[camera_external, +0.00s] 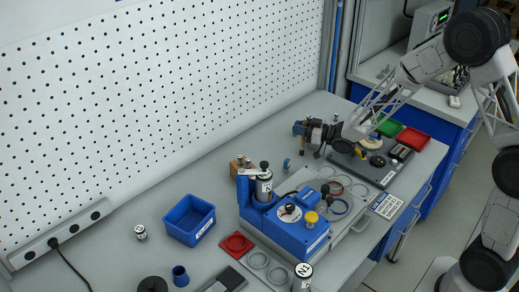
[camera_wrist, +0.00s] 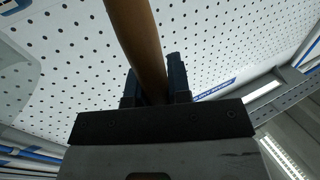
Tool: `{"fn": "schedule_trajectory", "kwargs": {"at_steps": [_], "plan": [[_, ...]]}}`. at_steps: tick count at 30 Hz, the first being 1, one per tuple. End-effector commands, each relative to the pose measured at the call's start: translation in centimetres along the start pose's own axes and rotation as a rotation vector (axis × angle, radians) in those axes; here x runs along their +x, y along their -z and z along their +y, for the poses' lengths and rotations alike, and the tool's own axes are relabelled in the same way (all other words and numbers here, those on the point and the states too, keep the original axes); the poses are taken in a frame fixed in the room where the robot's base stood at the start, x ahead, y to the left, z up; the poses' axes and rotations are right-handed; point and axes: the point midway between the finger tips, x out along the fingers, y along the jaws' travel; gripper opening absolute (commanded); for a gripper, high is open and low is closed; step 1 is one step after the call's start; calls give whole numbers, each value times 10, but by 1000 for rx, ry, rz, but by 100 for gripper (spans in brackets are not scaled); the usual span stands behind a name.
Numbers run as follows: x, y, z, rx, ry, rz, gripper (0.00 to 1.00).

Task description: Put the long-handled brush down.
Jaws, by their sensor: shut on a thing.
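The long-handled brush shows as a round brown wooden handle (camera_wrist: 138,40) in the wrist view, running from the top edge down between the two dark fingers. My gripper (camera_wrist: 153,75) is shut on this handle. In the external view my gripper (camera_external: 301,130) is above the bench near its right half. The brush's head cannot be made out in either view.
A blue machine (camera_external: 300,236) with knobs stands on the bench below and left of my gripper. A dark board (camera_external: 379,165) with parts lies at right, near green (camera_external: 388,128) and red trays (camera_external: 413,138). A blue bin (camera_external: 189,220) stands at left.

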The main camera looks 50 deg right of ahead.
Motion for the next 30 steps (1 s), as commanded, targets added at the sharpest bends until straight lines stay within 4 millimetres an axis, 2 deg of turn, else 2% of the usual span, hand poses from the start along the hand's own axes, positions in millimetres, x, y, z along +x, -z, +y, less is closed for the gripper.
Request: {"fn": "schedule_trajectory", "kwargs": {"at_steps": [1,2,6,7,20,30], "plan": [[0,-1,0,0,0,0,0],[0,-1,0,0,0,0,20],[0,-1,0,0,0,0,41],[0,-1,0,0,0,0,44],[-1,2,0,0,0,0,44],[-31,2,1,0,-2,0,44]]}}
